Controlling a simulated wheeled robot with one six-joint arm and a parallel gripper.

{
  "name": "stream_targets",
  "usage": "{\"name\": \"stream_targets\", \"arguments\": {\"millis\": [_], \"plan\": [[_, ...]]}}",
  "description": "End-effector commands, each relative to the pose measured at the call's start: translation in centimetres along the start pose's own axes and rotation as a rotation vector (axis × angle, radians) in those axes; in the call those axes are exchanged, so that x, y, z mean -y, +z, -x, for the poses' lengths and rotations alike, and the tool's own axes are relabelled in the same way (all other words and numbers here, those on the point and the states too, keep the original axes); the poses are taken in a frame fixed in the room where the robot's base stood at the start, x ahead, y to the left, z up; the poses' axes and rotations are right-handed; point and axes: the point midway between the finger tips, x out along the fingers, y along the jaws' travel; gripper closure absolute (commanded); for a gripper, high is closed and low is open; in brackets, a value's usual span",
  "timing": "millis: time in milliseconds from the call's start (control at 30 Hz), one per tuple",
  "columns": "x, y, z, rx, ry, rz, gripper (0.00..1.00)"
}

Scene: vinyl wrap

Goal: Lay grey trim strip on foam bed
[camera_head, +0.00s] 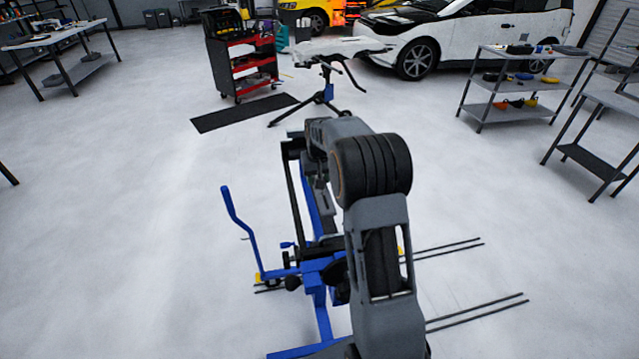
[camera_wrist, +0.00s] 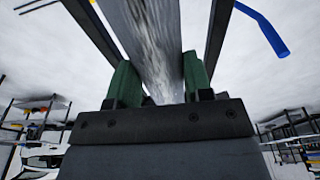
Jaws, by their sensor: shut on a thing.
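My gripper (camera_wrist: 152,84) shows in the wrist view with its two green finger pads shut on a grey trim strip (camera_wrist: 152,35), one pad on each side. The strip runs away from the jaws toward the top of the picture. In the head view my arm covers most of the gripper and strip. A blue stand with long dark rails (camera_head: 293,200), seemingly the foam bed, is below and beside my arm. Dark bars (camera_wrist: 218,40) also flank the strip in the wrist view. Whether the strip touches them I cannot tell.
A blue upright handle (camera_head: 240,230) rises left of the stand. Thin dark rods (camera_head: 475,310) lie low on the right. Farther back are a tripod stand (camera_head: 325,90), a red tool cart (camera_head: 240,65), and a grey shelf trolley (camera_head: 515,85). Open floor lies to the left.

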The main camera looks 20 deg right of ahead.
Motion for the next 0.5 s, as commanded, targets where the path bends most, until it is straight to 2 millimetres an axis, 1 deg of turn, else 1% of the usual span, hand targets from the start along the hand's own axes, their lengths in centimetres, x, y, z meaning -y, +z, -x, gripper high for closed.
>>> {"name": "stream_targets", "arguments": {"millis": [167, 267, 400, 500], "plan": [[-0.4, -0.3, -0.5, -0.001, 0.000, -0.003, 0.80], [-0.6, -0.4, -1.4, 0.000, 0.000, -0.004, 0.80], [-0.6, 0.0, -3.3, 0.002, 0.000, -0.004, 0.80], [-0.6, 0.0, -3.8, -0.002, 0.000, -0.003, 0.80]]}}
